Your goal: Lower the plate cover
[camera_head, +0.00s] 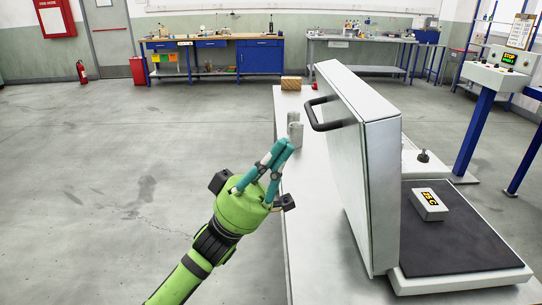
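The plate cover (365,165) is a pale grey, box-like lid. It stands raised, nearly upright, at the left side of a dark flat plate (455,235) on a light base. A black bar handle (330,113) sticks out from the cover's upper left face. My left gripper (285,147), green with teal fingers, is left of the cover and below the handle in the picture. Its fingertips are together, with nothing seen between them, and it looks apart from the handle. My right gripper is not in view.
A small box with a lit display (429,204) sits on the plate. Grey cylinders (294,130) and a wooden block (291,83) stand on the white table (310,215). A control panel (497,76) on a blue post is at right. Open floor lies left.

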